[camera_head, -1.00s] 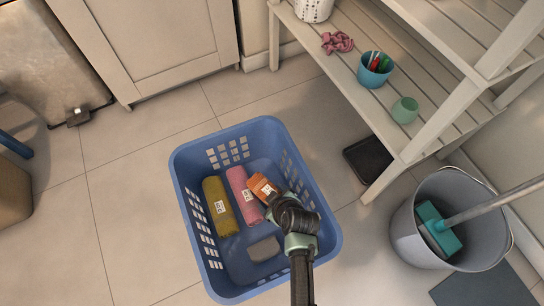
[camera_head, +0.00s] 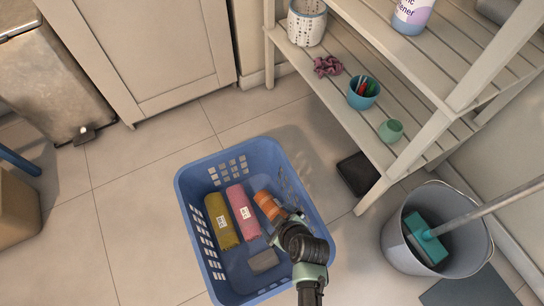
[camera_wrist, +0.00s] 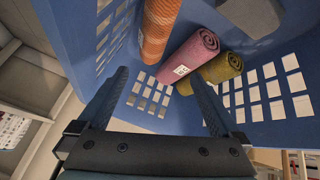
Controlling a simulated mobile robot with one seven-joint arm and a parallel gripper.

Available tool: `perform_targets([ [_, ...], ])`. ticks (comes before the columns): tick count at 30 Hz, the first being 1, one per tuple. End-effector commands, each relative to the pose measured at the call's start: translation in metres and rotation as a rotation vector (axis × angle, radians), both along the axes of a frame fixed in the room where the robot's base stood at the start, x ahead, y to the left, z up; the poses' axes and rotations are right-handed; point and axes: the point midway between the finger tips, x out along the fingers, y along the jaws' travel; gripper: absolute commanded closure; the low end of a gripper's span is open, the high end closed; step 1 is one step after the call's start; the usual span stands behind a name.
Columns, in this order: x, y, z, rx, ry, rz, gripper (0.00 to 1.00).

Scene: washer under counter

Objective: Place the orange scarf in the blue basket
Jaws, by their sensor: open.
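The blue basket (camera_head: 190,225) stands on the floor, and its holed wall fills much of the wrist view (camera_wrist: 75,30). The rolled orange scarf (camera_head: 267,203) lies inside it at the right of a pink roll; it also shows in the wrist view (camera_wrist: 160,28). My gripper (camera_head: 279,219) is over the right part of the basket, close to the scarf's near end. In the wrist view its two fingers (camera_wrist: 160,74) are spread with nothing between them. My wrist hides part of the basket's inside in the head view.
A pink roll (camera_head: 242,213), an olive roll (camera_head: 220,221) and a grey item (camera_head: 263,261) also lie in the basket. A slatted shelf (camera_head: 345,60) stands at the upper right. A grey bucket (camera_head: 400,245) with a mop is right of the basket.

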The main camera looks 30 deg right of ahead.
Motion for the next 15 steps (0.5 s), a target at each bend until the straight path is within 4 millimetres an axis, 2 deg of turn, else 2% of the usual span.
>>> perform_targets([
  [1,-0.006,0.001,0.014,0.000,0.000,0.001,0.00],
  [6,-0.018,0.000,0.031,-0.001,0.000,0.001,0.00],
  [15,-0.024,-0.001,0.037,-0.001,-0.001,0.001,0.00],
])
